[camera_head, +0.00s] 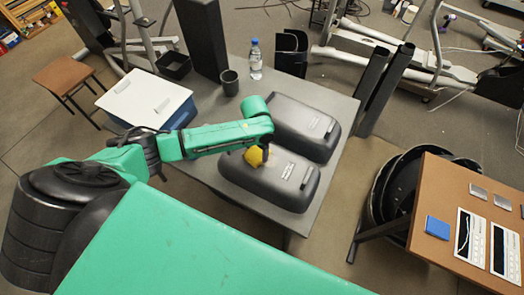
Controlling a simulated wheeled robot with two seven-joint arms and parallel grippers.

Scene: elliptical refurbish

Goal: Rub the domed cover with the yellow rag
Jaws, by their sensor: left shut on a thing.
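Two dark grey domed covers lie side by side on the grey table (335,98). The nearer domed cover (295,190) is under my left gripper; the farther domed cover (305,122) lies just behind it. The yellow rag (254,157) is bunched at the tip of my left gripper (262,150), over the upper left part of the nearer cover. My left gripper is shut on the rag, and the rag appears to touch the cover. The fingers are partly hidden by the wrist and the rag. My right gripper is not in this view.
A water bottle (254,60), a dark cup (230,82), a black bin (173,65) and a blue box with a white lid (146,100) stand behind my left arm. A brown table (455,200) with small parts is at the right. Gym machines surround the table.

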